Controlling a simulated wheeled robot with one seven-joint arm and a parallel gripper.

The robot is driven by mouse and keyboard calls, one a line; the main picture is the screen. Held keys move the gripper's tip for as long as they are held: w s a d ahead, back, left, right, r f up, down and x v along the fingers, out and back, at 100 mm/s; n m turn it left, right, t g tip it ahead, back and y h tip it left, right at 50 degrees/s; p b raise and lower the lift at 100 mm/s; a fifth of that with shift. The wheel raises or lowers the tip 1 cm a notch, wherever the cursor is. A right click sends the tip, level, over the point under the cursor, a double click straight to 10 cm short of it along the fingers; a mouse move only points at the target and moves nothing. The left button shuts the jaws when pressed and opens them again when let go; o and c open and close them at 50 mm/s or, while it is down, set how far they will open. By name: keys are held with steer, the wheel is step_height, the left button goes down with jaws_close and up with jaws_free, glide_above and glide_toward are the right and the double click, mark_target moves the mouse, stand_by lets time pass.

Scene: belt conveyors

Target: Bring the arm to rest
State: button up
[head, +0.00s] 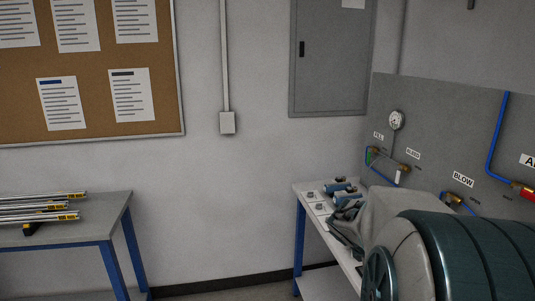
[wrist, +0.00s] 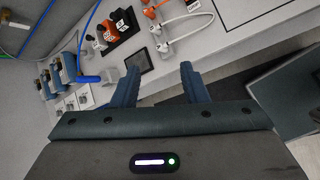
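My gripper (wrist: 160,72) shows in the wrist view with its two blue-grey fingers spread apart and nothing between them. It is over or beside a light worktop (wrist: 232,55), and the height above it is hard to tell. In the head view my arm fills the lower right, in front of the bench, and the fingers cannot be made out clearly there.
The right bench (head: 313,206) carries blue cylindrical parts (wrist: 67,70). The wrist view also shows a dark square plate (wrist: 139,61), orange parts and a white cable (wrist: 190,25). A wall panel (head: 440,125) has a gauge (head: 396,119) and hoses. A left table (head: 95,226) holds packaged rods (head: 40,207). Open floor lies between.

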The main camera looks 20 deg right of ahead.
steer(key=s+a+m+t+y, duration=0.1)
steer(key=a+m+y, duration=0.3)
steer(key=a, duration=1.2)
steer(key=s+a+m+t+y, duration=0.2)
steer(key=a+m+y, duration=0.2)
steer(key=a, duration=1.1)
steer(key=m, duration=0.2)
steer(key=shift+s+a+f+m, duration=0.2)
steer(key=shift+a+f+m, duration=0.1)
steer(key=shift+a+m, duration=0.1)
steer(key=shift+d, duration=0.15)
